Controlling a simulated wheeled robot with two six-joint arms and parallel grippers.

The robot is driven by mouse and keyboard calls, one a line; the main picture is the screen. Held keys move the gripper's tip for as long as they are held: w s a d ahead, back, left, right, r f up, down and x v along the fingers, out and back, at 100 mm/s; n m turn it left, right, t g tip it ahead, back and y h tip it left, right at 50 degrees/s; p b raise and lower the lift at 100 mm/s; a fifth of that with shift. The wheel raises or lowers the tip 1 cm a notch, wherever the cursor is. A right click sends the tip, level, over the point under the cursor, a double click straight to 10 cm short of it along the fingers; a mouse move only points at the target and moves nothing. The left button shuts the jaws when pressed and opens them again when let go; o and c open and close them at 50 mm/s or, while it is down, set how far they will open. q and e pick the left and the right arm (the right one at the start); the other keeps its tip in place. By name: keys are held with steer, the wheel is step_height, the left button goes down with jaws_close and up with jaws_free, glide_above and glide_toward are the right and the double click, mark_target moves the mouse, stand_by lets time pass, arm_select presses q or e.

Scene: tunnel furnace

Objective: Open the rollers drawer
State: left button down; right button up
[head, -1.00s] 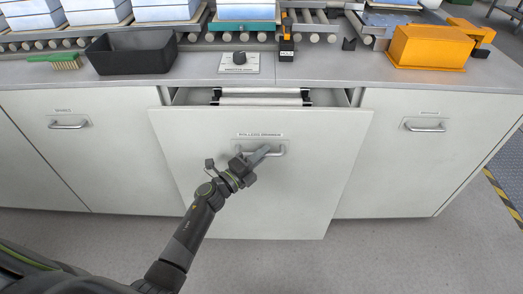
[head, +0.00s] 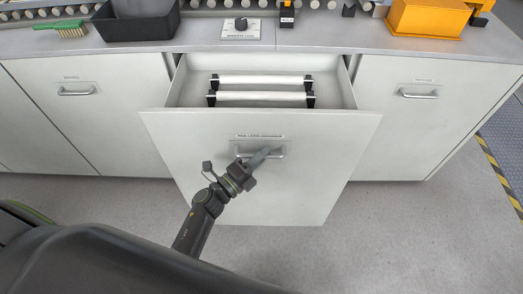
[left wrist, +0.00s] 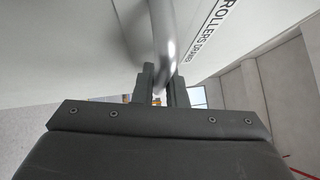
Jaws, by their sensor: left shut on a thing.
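The rollers drawer (head: 318,133) is pulled out from the middle of the cabinet. Two white rollers (head: 262,97) with black end holders lie inside it. Its bar handle (head: 276,154) sits below the label on the drawer front. My left gripper (head: 258,158) is shut on the handle. In the left wrist view the metal handle (left wrist: 163,45) passes between the fingers of my left gripper (left wrist: 160,84), beside the "ROLLERS DRAWER" label (left wrist: 215,22). My right gripper is not in view.
Closed cabinet doors with handles flank the drawer, left (head: 78,91) and right (head: 418,94). On the counter stand a black bin (head: 136,27), a green brush (head: 62,28) and an orange box (head: 428,18). The floor (head: 400,235) in front is clear.

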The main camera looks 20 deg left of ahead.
arm_select(q)
steer(key=c, duration=1.5)
jaws_free()
